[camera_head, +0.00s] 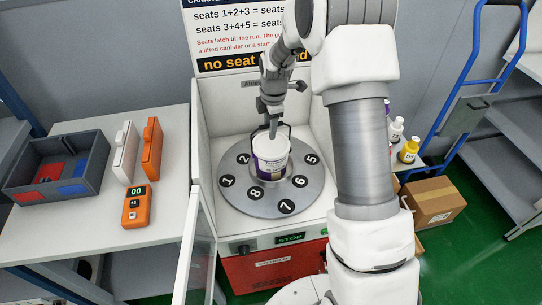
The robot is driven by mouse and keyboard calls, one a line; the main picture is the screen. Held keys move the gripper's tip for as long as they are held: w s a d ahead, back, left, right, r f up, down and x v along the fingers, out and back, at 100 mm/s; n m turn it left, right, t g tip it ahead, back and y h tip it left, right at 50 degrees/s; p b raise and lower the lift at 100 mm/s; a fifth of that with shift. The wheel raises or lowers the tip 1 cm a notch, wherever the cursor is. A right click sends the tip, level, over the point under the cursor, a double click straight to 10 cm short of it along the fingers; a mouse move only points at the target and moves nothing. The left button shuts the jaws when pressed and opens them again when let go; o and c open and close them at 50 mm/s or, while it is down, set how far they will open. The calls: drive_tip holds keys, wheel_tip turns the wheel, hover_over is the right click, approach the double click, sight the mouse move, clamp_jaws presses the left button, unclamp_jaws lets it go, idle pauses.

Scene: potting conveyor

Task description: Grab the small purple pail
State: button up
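A small white pail with a purple label (268,162) stands upright near the middle of a grey round plate (238,198) with numbered black spots. A thin dark handle seems to arch above its rim. My gripper (273,128) points down right at the top of the pail, over its rim. The fingertips are small and overlap the handle in this view. I cannot tell whether they are closed on it. My arm hides part of the plate's right side.
The plate sits inside a white cabinet with side walls and an open door (197,245) at front left. A grey bin (92,185) and orange devices (137,206) lie on the left table. Several bottles (408,151) stand at right, near a blue hand truck (464,77).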

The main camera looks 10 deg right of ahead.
clamp_jaws()
idle(1.1)
drive_tip(key=shift+w+r, duration=0.1)
